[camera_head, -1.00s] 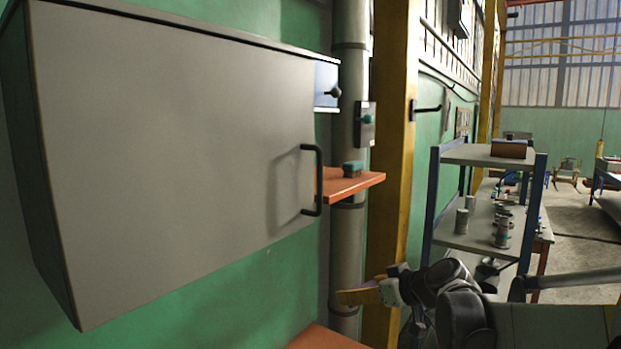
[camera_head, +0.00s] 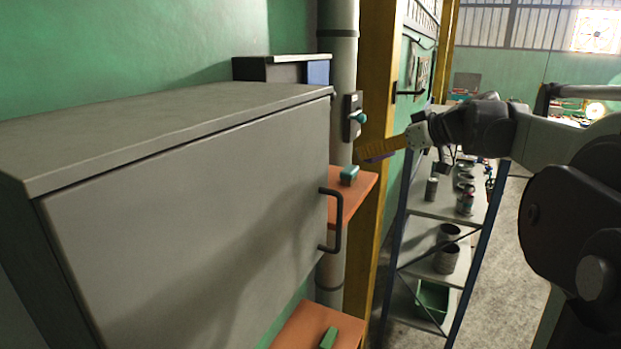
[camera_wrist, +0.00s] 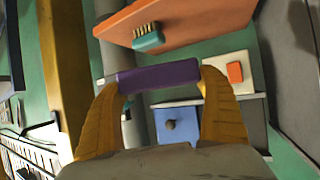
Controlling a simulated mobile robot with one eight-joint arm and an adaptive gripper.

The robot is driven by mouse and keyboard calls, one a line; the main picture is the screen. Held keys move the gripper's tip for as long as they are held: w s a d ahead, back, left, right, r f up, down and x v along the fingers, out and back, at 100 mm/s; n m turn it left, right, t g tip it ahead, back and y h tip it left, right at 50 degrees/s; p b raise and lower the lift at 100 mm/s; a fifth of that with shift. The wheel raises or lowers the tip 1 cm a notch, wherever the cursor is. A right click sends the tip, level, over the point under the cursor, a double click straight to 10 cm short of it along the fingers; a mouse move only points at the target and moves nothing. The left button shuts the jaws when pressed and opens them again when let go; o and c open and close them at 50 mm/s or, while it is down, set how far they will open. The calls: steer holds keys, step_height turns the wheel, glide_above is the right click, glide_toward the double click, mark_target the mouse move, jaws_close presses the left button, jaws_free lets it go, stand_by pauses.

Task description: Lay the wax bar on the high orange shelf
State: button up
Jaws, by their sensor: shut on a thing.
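My gripper (camera_head: 385,150) has yellow fingers and is shut on the purple wax bar (camera_wrist: 160,77), which spans the two fingertips in the wrist view. In the head view only a little purple of the bar (camera_head: 377,157) shows at the fingertips. The high orange shelf (camera_head: 352,200) juts from the wall behind the grey cabinet; my gripper is above it and just right of its edge, with the bar clear of it. In the wrist view the orange shelf (camera_wrist: 205,22) lies beyond the bar. A teal brush (camera_head: 349,175) with pale bristles sits on or at this shelf.
The grey cabinet (camera_head: 190,200) with a black handle (camera_head: 337,222) fills the left. A lower orange shelf (camera_head: 300,325) carries a green block (camera_head: 328,338). A yellow post (camera_head: 380,100) and grey pipe (camera_head: 342,90) stand behind. A rack (camera_head: 435,208) with cans stands to the right.

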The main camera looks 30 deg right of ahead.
steer(key=p, duration=0.2)
glide_above(335, 199)
steer(key=f, duration=0.5)
steer(key=shift+w+d+f, duration=0.1)
steer(key=shift+d+f, duration=0.2)
steer(key=shift+d, duration=0.1)
steer(key=shift+a+f, duration=0.2)
step_height(335, 199, down, 4)
steer(key=shift+w+a+f+p, duration=0.1)
steer(key=shift+w+f+p, duration=0.05)
steer(key=shift+p, duration=0.3)
steer(key=shift+f+b, duration=0.25)
steer(key=shift+b, duration=0.05)
steer(key=o, duration=1.1)
steer(key=shift+r, duration=0.1)
steer(key=shift+r, duration=0.1)
